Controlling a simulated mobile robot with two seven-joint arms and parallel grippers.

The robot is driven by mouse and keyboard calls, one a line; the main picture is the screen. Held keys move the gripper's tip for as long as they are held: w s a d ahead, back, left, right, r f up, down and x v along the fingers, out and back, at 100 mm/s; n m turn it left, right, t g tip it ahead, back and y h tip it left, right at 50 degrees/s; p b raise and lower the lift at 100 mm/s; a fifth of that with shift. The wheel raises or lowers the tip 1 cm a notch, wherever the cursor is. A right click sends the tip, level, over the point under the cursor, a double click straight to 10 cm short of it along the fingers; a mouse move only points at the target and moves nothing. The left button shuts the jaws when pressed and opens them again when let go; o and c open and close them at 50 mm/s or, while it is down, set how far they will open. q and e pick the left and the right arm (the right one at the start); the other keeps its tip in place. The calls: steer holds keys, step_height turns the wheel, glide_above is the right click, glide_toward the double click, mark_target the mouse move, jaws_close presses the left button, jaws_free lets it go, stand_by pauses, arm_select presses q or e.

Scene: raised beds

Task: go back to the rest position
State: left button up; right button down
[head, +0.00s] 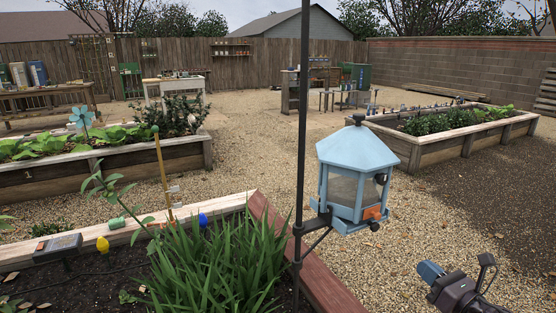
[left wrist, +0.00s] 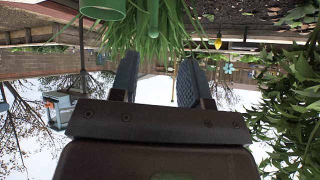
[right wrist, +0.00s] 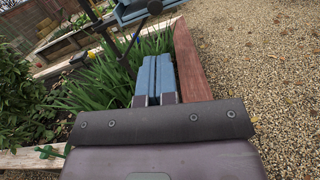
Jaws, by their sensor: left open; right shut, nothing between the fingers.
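My right gripper (head: 430,271) is at the lower right of the head view, over the gravel, to the right of and below the blue feeder. In the right wrist view its two blue fingers (right wrist: 155,75) lie side by side, shut, with nothing between them. My left gripper does not show in the head view. In the left wrist view its blue fingers (left wrist: 157,70) stand apart, open and empty, in front of grass leaves; that picture is upside down.
A blue feeder (head: 345,186) hangs from a dark pole (head: 303,120) by the near raised bed's red board (head: 290,245). Long grass (head: 220,262) and a wooden stake (head: 162,175) stand in that bed. Gravel (head: 440,225) to the right is open.

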arm_select(q)
step_height(320, 180, up, 7)
steer(key=p, duration=0.8)
steer(key=shift+r+t+p, duration=0.2)
steer(key=shift+t+p, duration=0.1)
steer(key=shift+t, duration=0.1)
arm_select(e)
steer(key=s+a+f+n+g+h, duration=0.2)
steer(key=s+a+f+n, duration=0.1)
steer(key=s+n, duration=0.8)
steer(key=s+a+f+n+g+h, duration=0.2)
steer(key=s+f+n, duration=0.3)
steer(key=s+n, duration=0.7)
steer(key=s+a+f+n+g+h, duration=0.2)
steer(key=s+a+f+n, duration=0.2)
steer(key=s+n, duration=0.7)
steer(key=shift+s+a+n+g+h, duration=0.3)
steer(key=shift+s+a+n+h, duration=0.1)
steer(key=shift+s+a, duration=0.25)
arm_select(q)
steer(key=shift+w+r, duration=0.15)
steer(key=shift+w, duration=0.15)
